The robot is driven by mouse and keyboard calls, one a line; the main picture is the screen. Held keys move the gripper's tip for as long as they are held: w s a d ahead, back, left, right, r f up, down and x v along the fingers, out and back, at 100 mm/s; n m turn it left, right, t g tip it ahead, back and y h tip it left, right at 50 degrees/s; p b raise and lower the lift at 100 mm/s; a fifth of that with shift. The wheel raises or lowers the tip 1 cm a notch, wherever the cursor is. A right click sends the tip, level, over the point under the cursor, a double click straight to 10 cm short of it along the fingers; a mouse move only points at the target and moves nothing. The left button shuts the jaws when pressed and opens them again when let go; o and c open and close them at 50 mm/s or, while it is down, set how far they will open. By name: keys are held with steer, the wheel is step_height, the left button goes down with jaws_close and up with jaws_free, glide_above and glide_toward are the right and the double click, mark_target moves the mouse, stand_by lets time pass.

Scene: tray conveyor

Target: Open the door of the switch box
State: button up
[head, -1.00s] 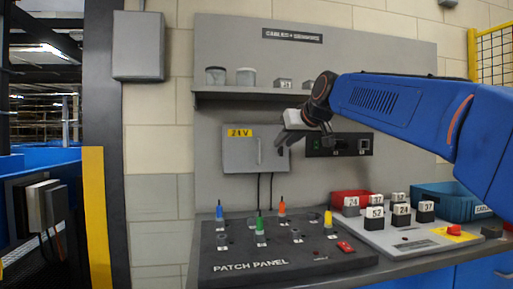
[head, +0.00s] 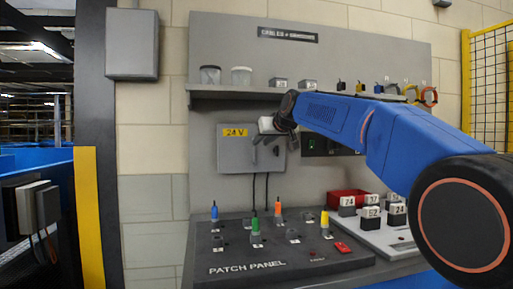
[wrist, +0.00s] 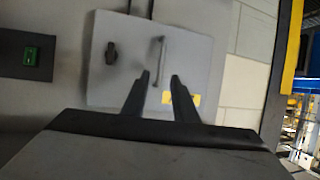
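The switch box (head: 229,157) is a grey box with a yellow "24 V" label (head: 236,132), fixed to the grey back panel. Its door looks shut. In the wrist view, the box front (wrist: 192,62) appears upside down, with a thin upright bar handle (wrist: 158,60) and a dark knob or latch (wrist: 110,53). My gripper (head: 266,146) is in front of the box's right part and hides some of it. In the wrist view my gripper (wrist: 160,76) is open and empty; the handle's end shows between its fingertips. I cannot tell how far off it is.
A shelf (head: 225,94) with jars and small parts runs above the box. The patch panel (head: 270,245) with coloured plugs lies below. A dark unit with a green switch (wrist: 31,56) sits beside the box. A red bin (head: 346,198) and numbered blocks stand at right.

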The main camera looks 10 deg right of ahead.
steer(key=x, duration=0.6)
jaws_close()
stand_by(1.4)
